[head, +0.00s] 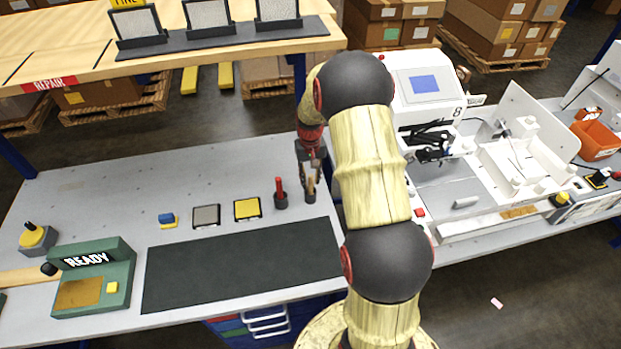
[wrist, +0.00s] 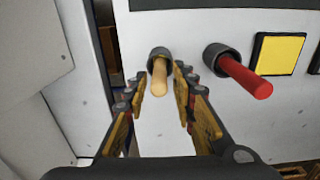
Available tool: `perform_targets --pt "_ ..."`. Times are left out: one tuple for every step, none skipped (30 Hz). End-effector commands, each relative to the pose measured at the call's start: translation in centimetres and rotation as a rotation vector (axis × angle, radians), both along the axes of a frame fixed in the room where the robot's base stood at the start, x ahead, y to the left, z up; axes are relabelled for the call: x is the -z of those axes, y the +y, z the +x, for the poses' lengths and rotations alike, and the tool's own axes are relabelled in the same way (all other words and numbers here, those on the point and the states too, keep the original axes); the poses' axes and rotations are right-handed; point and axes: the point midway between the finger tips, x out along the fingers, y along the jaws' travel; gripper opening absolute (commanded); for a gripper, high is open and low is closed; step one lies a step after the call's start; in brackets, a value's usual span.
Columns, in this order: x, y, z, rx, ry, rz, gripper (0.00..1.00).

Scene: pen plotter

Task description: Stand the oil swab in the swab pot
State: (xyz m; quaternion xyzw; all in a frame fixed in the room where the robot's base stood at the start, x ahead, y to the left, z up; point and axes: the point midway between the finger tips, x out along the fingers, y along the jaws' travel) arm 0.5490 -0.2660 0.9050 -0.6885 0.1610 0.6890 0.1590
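A tan wooden-handled stick, which looks like the oil swab (head: 311,184), stands in a small dark round pot (head: 311,197) on the grey bench. In the wrist view the swab handle (wrist: 158,80) rises from the pot (wrist: 160,54). My gripper (head: 312,168) points down just above this pot. In the wrist view its fingers (wrist: 158,95) are open, one on each side of the handle, with gaps showing. The swab's lower end is hidden inside the pot. I cannot tell from a label which pot is the swab pot.
A red-handled tool (head: 279,185) stands in a similar dark pot (head: 281,201) close to the left. Yellow (head: 247,209) and grey (head: 206,215) square pads lie further left, behind a dark mat (head: 240,265). A white machine (head: 428,90) stands right of my arm.

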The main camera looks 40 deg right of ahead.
Motion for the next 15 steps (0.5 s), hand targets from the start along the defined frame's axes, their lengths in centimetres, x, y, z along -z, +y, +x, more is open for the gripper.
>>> perform_targets --pt "0.00 0.00 0.00 0.000 0.000 0.000 0.31" --pt "0.00 0.00 0.00 0.000 0.000 0.000 0.33" --pt "0.00 0.00 0.00 0.000 0.000 0.000 0.34" --pt "0.00 0.00 0.00 0.000 0.000 0.000 0.34" --pt "0.00 0.00 0.00 0.000 0.000 0.000 0.34" --pt "0.00 0.00 0.00 0.000 0.000 0.000 0.34" --pt "0.00 0.00 0.00 0.000 0.000 0.000 0.34" --pt "0.00 0.00 0.00 0.000 0.000 0.000 0.34" --pt "0.00 0.00 -0.01 0.000 0.000 0.000 0.34" --pt "0.01 0.00 -0.01 0.000 0.000 0.000 0.34" --pt "-0.03 0.00 0.00 0.000 0.000 0.000 0.34" --pt "-0.16 -0.01 0.02 0.000 -0.001 0.000 0.34" --pt "-0.33 -0.02 0.04 0.000 -0.001 0.000 0.34" --pt "-0.57 -0.02 0.05 0.000 -0.002 -0.001 0.34" --pt "-0.99 -0.03 0.07 0.000 -0.002 -0.001 0.34"
